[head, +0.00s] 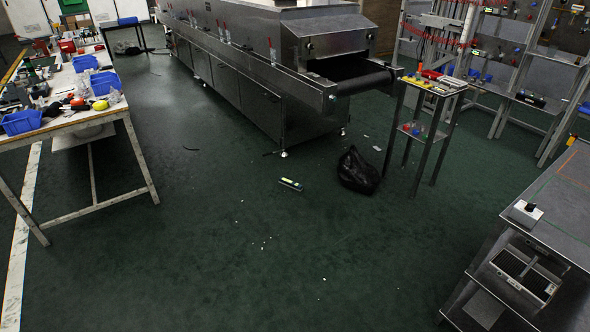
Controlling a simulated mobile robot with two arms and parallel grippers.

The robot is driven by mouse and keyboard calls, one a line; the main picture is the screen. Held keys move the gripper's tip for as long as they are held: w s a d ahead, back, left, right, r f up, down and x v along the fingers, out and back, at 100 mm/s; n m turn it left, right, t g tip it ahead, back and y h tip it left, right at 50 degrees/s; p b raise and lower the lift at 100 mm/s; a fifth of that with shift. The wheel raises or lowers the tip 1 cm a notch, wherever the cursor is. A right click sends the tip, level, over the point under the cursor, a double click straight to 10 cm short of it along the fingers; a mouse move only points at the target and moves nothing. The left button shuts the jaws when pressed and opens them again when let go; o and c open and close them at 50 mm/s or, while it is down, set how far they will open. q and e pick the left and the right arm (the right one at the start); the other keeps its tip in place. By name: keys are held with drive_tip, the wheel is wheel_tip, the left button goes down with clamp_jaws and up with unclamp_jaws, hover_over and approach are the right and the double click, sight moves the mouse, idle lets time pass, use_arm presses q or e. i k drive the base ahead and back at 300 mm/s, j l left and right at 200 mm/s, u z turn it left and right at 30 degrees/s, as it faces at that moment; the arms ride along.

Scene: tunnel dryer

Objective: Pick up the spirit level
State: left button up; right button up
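A small long object with a yellow-green and dark body, which looks like the spirit level (291,184), lies flat on the green floor near the middle of the head view. It lies in front of the dryer and to the left of a black bag. It is too small to make out its vials. Neither of my grippers shows in this view.
A black plastic bag (358,171) sits on the floor beside a narrow metal stand (414,137). The tunnel dryer (262,86) stands behind. A cluttered workbench (72,122) is at left, a metal table (562,195) at right. White scraps (265,243) dot the otherwise open floor in front.

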sight(285, 182)
drive_tip(key=i+l, duration=0.15)
drive_tip(key=i, duration=0.45)
drive_tip(key=i+l, duration=0.15)
drive_tip(key=i, duration=0.4)
drive_tip(key=i+l, duration=0.15)
drive_tip(key=i, duration=0.45)
drive_tip(key=i+z, duration=0.15)
drive_tip(key=z, duration=0.4)
